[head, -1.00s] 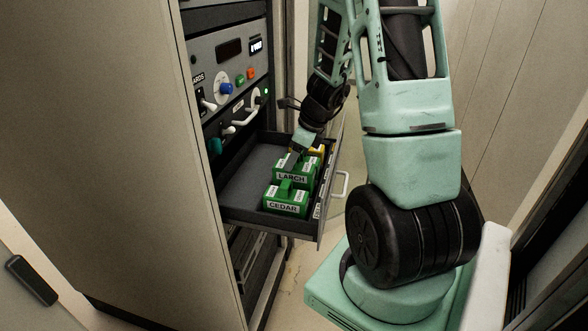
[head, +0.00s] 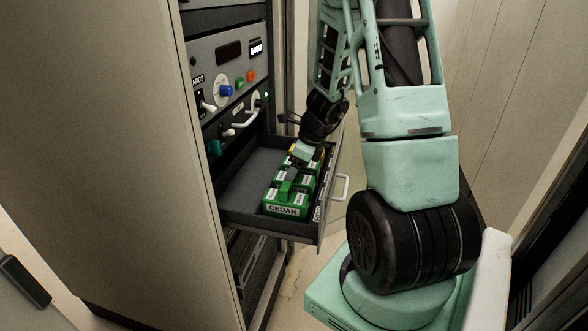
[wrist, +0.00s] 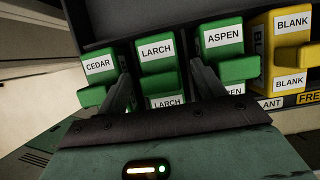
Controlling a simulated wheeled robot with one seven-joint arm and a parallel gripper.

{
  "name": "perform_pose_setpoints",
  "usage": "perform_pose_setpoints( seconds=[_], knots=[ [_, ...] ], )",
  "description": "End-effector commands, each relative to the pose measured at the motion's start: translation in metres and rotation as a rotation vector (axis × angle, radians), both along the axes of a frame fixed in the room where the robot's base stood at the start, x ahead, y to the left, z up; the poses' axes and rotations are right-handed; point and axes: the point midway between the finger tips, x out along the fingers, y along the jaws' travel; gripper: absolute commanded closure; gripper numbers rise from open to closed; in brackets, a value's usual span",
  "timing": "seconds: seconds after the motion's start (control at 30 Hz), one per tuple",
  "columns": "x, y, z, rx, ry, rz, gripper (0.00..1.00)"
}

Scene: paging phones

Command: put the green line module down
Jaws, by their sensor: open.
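Green line modules labelled CEDAR (wrist: 99,67), LARCH (wrist: 157,52) and ASPEN (wrist: 222,40) stand in a row in the open drawer (head: 240,182). My gripper (wrist: 160,64) is open, with one finger on each side of LARCH's handle. The left finger is between CEDAR and LARCH, the right one between LARCH and ASPEN. Whether a finger touches LARCH, I cannot tell. LARCH looks upright and level with its neighbours. In the head view, CEDAR (head: 284,210) is nearest, and my gripper (head: 304,152) is over the far part of the row.
A yellow BLANK module (wrist: 288,52) stands right of ASPEN. The drawer's left part is bare. The rack panel (head: 228,65) with knobs and white handles rises behind the drawer. A beige cabinet side (head: 110,130) fills the left of the head view.

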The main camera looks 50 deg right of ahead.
Motion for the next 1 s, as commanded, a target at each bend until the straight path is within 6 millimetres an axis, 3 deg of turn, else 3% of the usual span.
perform_pose_setpoints(
  seconds=[0.17,0.6,0.8,1.0],
  knots=[
    [-0.003,-0.002,0.016,-0.003,-0.003,0.002,0.32],
    [-0.034,-0.015,0.096,-0.003,-0.003,0.002,0.32],
    [-0.041,-0.017,0.112,-0.001,-0.001,0.001,0.32],
    [-0.040,-0.013,0.114,-0.003,0.000,0.024,0.32]
  ],
)
